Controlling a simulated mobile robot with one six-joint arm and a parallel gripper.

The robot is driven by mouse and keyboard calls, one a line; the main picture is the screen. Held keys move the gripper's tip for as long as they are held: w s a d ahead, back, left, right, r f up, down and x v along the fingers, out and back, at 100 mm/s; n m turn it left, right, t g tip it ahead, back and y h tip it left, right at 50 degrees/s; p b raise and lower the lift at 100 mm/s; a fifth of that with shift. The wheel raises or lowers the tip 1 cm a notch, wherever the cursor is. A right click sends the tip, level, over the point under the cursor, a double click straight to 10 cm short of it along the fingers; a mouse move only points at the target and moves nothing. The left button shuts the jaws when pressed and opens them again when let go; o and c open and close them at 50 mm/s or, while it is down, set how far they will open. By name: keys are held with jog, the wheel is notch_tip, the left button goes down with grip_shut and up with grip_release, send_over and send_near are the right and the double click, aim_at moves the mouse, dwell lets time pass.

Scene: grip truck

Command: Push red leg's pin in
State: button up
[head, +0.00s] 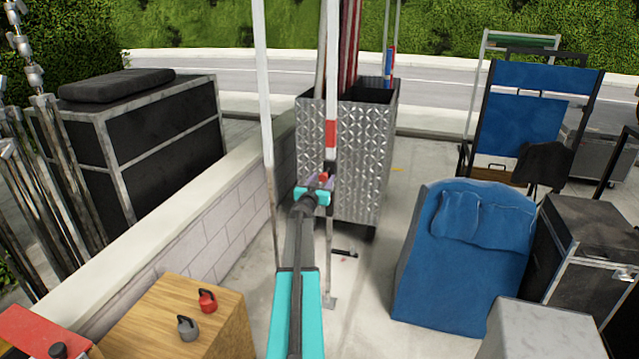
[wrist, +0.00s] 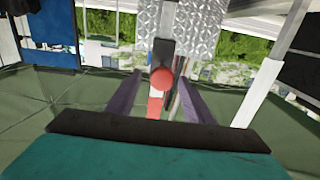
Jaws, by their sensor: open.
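The red leg (head: 331,135) is an upright pole with a red band, in the middle of the head view. Its pin shows as a small red round knob (head: 323,177) on a dark collar just below the band. In the wrist view the red knob (wrist: 162,80) is near the centre, with the dark collar above it and the red band (wrist: 155,107) below. My gripper (head: 319,184) is at the knob's height. Its purple fingers (wrist: 158,98) are open, one on each side of the knob in the picture. I cannot tell whether anything touches the knob.
Another white pole (head: 262,90) stands just left. A diamond-plate metal bin (head: 368,165) is behind the leg. A low block wall (head: 205,235) runs along the left, with a wooden box (head: 165,325) in front. A blue-covered object (head: 465,265) stands right. Concrete between is mostly clear.

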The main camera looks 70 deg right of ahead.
aim_at(326, 174)
jog(key=shift+d, duration=1.25)
jog(key=shift+c, duration=0.4)
grip_shut()
